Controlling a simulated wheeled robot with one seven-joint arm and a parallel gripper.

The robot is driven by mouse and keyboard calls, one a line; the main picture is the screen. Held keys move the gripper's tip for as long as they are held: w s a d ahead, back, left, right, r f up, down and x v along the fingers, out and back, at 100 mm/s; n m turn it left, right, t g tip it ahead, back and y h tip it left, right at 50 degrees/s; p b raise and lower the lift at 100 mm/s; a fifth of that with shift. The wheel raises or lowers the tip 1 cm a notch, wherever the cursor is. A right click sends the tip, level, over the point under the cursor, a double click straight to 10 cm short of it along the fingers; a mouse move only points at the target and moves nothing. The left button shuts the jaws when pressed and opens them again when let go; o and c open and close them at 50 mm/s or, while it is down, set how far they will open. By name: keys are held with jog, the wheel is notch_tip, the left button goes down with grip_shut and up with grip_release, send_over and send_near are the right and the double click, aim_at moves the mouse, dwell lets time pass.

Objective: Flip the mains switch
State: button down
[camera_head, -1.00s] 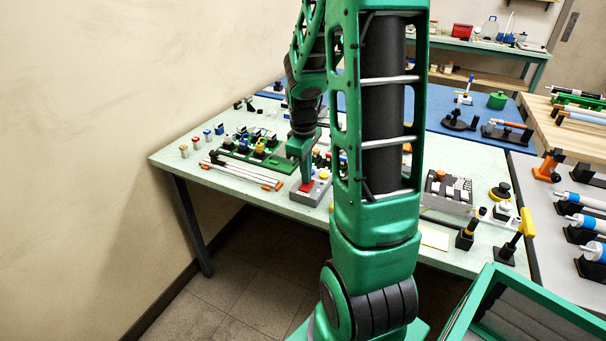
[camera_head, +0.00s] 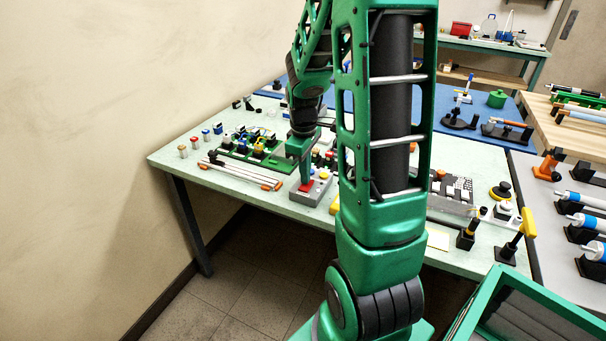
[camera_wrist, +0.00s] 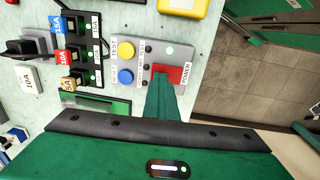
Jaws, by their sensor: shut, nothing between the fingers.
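A grey control box (camera_head: 318,194) sits near the front edge of the pale green bench. In the wrist view the box (camera_wrist: 143,55) carries a red switch (camera_wrist: 172,76) marked POWER, with a lit green lamp beside it, plus a yellow and a blue button. My gripper (camera_wrist: 163,90) is shut and empty, its fingers pointing at the red switch and partly covering it. Its tips look at or very close to the switch; I cannot tell whether they touch. In the head view my gripper (camera_head: 305,176) points down over the box.
White rods with orange ends (camera_head: 240,173) lie left of the box in the head view.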

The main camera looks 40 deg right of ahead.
aim_at(300, 189)
jog(key=shift+s+a, duration=0.3)
jog(key=shift+a, duration=0.3)
jog(key=shift+w+r, duration=0.1)
jog(key=shift+r, duration=0.05)
jog(key=shift+r, duration=0.3)
notch_tip(300, 189, up, 13)
jog(key=a, duration=0.1)
jog(key=shift+s+a, duration=0.25)
jog(key=shift+s, duration=0.05)
jog(key=shift+w+a, duration=0.1)
